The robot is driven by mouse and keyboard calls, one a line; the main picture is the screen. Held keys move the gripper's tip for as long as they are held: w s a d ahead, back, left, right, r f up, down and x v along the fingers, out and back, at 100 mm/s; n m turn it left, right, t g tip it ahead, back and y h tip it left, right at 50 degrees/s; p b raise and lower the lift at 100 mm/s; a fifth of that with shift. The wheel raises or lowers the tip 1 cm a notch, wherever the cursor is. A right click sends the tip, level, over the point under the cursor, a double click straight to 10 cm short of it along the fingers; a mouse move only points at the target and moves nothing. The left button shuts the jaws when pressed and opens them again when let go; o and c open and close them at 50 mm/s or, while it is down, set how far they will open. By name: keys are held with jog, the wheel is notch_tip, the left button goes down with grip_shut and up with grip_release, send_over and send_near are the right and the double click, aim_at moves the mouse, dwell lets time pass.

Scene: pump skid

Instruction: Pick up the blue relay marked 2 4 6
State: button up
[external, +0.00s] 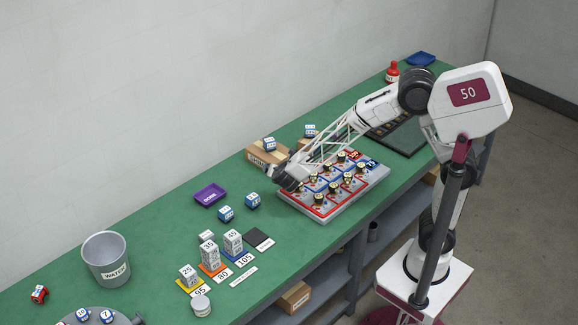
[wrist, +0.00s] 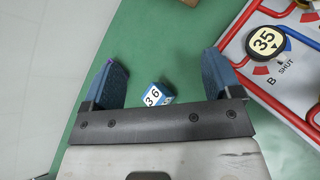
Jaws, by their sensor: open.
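My gripper (external: 283,180) is open at the left end of the grey valve board, above the green bench. In the wrist view its two dark fingers (wrist: 161,60) are spread wide with nothing gripped. A blue relay with a white label (wrist: 154,96) shows between the fingers, partly hidden by the gripper body; I read a 3 and a 6 on it. Two blue-and-white relays stand on the bench left of my gripper, one nearer the board (external: 252,200) and one further left (external: 225,213). Their marks are too small to read, so I cannot tell which is 2 4 6.
The valve board (external: 345,193) with several round knobs lies right of my gripper. More relays sit on cardboard boxes (external: 262,157) behind and on a round grey tray (external: 70,322) at front left. A purple tray (external: 210,194), numbered blocks (external: 210,254) and a bucket (external: 106,262) stand left.

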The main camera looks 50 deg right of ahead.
jog(key=w+a+f+n+t+y, duration=0.25)
jog(key=a+f+n, duration=0.35)
jog(key=a, duration=0.5)
jog(key=n+y, duration=0.4)
jog(key=n, duration=0.1)
send_near(230, 216)
jog(key=x, duration=0.5)
jog(key=shift+s+a+f, duration=0.1)
jog(key=shift+a+f, duration=0.05)
jog(key=shift+a, duration=0.25)
jog(key=shift+x, duration=1.25)
jog(key=shift+d, duration=0.1)
jog(key=shift+x, duration=2.65)
jog(key=shift+d, duration=0.15)
jog(key=shift+c, duration=0.5)
jog(key=c, duration=1)
